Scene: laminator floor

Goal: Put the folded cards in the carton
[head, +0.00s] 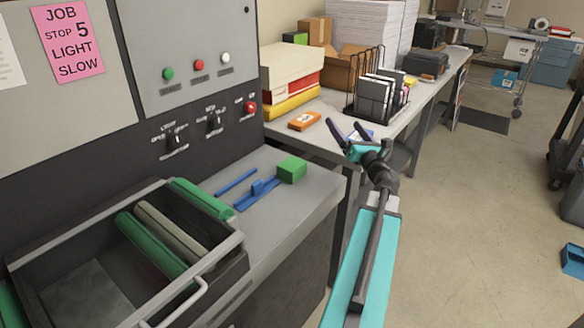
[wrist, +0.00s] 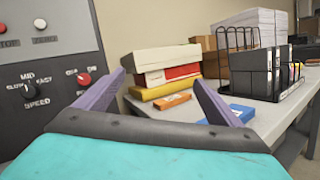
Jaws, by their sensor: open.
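My gripper (head: 346,131) is open and empty, over the near end of the grey bench; its two purple fingers also show in the wrist view (wrist: 158,84). A brown cardboard carton (head: 338,66) stands at the back of the bench, partly hidden by stacked boxes and a wire rack; part of it shows in the wrist view (wrist: 209,45). I cannot clearly make out folded cards. A small orange pack (head: 305,121) lies flat on the bench, left of my gripper. A flat blue pack (wrist: 240,113) lies near the bench edge, partly behind my right finger.
A black wire rack (head: 378,97) holds upright dark and white items. White, red and yellow boxes (head: 290,80) are stacked beside it. The laminator (head: 190,75) stands left, with a green block (head: 292,170) and blue tools on its top.

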